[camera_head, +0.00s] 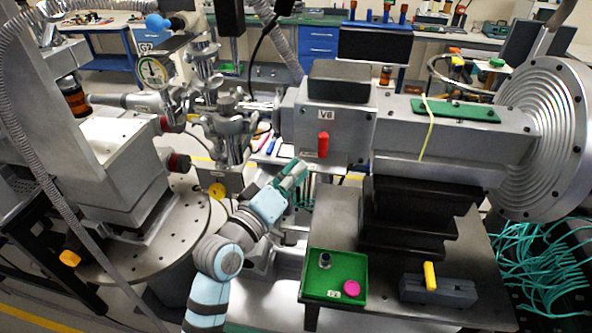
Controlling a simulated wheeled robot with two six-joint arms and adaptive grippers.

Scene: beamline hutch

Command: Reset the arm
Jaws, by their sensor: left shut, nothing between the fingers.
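My left arm (216,262), light blue and white, rises from the bottom of the head view and bends up to the right. My left gripper (297,170), with grey-green fingers, is at its end. It is shut and empty, just below and left of the grey box marked V6 (341,118). The red handle (323,144) on the front of that box is up and right of the fingertips. Whether the fingers touch anything there, I cannot tell. My right gripper does not show.
A green tray (318,292) with a small vial (325,260) and a pink round piece (351,288) lies on the dark table. A grey block with a yellow handle (430,276) is beside it. Metal clamps and posts (222,110) crowd the left. Teal cables (540,265) hang at right.

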